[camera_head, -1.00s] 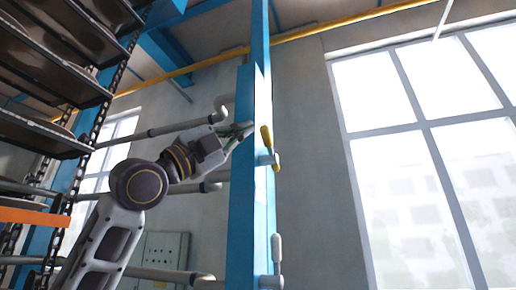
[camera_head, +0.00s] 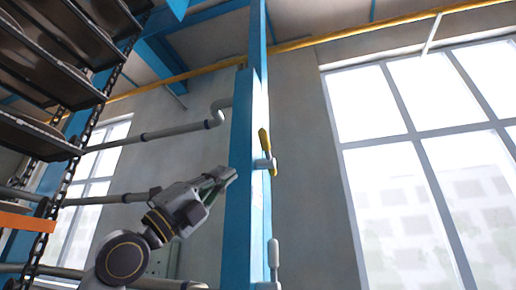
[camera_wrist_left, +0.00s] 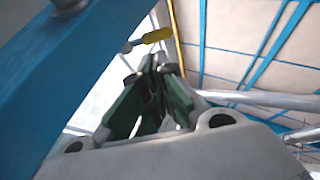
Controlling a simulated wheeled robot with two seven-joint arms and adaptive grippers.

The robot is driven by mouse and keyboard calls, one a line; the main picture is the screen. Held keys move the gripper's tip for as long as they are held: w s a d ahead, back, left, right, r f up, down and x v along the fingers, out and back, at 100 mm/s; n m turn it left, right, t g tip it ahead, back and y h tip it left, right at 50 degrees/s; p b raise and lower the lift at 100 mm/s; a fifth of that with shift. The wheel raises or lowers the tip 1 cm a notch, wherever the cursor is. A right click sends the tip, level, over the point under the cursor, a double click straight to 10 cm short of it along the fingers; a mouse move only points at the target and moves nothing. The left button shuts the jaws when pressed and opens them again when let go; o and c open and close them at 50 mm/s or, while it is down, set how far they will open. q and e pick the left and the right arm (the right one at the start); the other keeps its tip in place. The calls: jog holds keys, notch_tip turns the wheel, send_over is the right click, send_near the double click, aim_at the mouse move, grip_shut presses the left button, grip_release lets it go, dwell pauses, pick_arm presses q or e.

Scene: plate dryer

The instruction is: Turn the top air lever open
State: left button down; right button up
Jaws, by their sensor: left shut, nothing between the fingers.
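The top air lever has a yellow handle (camera_head: 264,143) and sits on a grey valve on the right side of the blue post (camera_head: 240,165). The handle stands nearly upright, tilted slightly left at its top. In the left wrist view the yellow handle (camera_wrist_left: 157,36) shows beyond the fingertips. My left gripper (camera_head: 228,174) is shut and empty, left of the post and a little lower than the lever. It is apart from the lever. In the wrist view its green-padded fingers (camera_wrist_left: 155,75) point toward the lever. My right gripper is not in view.
A lower lever with a white handle (camera_head: 274,252) is on the same post. Grey pipes (camera_head: 165,132) run along the wall behind my arm. A rack with dark trays and chains (camera_head: 60,80) stands at the left. A window (camera_head: 420,150) is at the right.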

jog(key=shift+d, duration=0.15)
pick_arm(q)
jog(key=p+x, duration=0.5)
jog(key=x, duration=0.9)
jog(key=shift+p, duration=0.4)
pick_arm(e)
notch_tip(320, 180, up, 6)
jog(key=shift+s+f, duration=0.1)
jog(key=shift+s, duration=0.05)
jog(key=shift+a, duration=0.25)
pick_arm(q)
jog(key=shift+s, duration=0.1)
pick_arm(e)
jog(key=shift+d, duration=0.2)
pick_arm(q)
jog(key=shift+r, duration=0.1)
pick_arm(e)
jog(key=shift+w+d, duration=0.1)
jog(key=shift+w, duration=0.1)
